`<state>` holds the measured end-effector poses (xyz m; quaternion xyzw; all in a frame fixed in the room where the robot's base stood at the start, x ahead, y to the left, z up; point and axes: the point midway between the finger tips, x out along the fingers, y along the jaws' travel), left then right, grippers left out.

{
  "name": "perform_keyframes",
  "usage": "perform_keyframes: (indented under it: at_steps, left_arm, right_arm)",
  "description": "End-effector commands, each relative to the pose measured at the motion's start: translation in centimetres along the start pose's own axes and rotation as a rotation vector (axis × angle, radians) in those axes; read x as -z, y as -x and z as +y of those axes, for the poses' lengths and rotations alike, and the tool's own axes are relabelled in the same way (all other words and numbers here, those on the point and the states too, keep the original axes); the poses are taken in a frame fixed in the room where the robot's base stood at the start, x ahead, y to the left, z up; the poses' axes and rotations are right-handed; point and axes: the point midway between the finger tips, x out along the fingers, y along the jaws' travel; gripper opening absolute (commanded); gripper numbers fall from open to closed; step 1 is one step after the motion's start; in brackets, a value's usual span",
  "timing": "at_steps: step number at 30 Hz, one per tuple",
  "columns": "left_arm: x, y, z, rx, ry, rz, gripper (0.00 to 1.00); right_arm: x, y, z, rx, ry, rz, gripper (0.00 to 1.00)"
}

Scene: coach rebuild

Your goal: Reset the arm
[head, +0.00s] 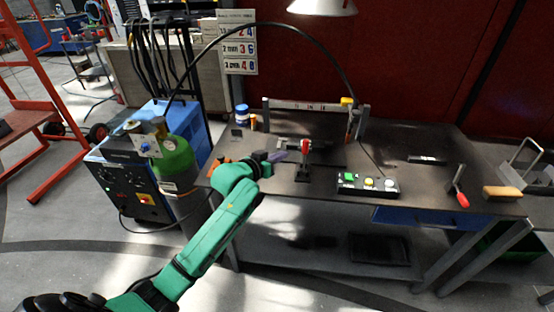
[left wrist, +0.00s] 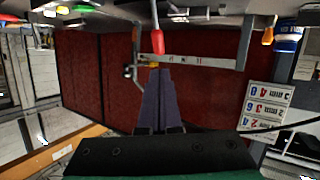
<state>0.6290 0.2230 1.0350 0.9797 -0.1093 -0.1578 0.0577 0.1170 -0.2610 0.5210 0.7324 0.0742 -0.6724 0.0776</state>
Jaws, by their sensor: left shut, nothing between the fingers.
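My left arm (head: 215,232) is green and reaches in from the lower left to the near left part of the workbench. My left gripper (head: 278,157) is at the end of it, above the bench top, with its fingers pointing right. In the left wrist view the two purple-grey fingers (left wrist: 160,97) lie together, shut and empty. The fingertips are a little left of a red-handled lever (head: 304,147) on a dark base. The lever also shows upside down in the left wrist view (left wrist: 157,42). My right gripper is in neither view.
The bench top (head: 425,180) carries a button box (head: 367,184), a red-handled tool (head: 461,194) and a wooden block (head: 502,193). A metal frame (head: 315,105) stands at the back. A green gas cylinder (head: 176,160) and a welding machine (head: 127,181) stand left of the bench.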

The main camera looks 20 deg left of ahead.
Motion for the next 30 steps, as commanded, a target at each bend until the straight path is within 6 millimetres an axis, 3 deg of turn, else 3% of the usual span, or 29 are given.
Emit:
perform_keyframes:
  at_steps: [5,17,20,23,26,30]
  left_arm:
    - [0.1,1.3,0.0,0.000,0.000,0.000,0.00]
    - [0.1,1.2,0.0,0.000,0.000,0.000,0.00]
    - [-1.5,0.9,-0.6,0.014,0.004,-0.024,0.00]
    - [-6.8,0.2,-2.4,0.056,0.012,-0.105,0.00]
    - [-15.0,0.2,-4.5,0.111,0.014,-0.226,0.00]
    - [-27.3,2.5,-6.5,0.172,0.001,-0.413,0.00]
  right_arm:
    - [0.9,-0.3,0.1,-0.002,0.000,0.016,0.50]
    - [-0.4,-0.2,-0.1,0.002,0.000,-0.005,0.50]
    - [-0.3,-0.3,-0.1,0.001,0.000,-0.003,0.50]
    - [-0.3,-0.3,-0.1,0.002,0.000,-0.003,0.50]
    - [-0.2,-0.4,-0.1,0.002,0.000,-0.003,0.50]
    - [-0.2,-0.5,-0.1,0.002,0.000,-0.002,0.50]
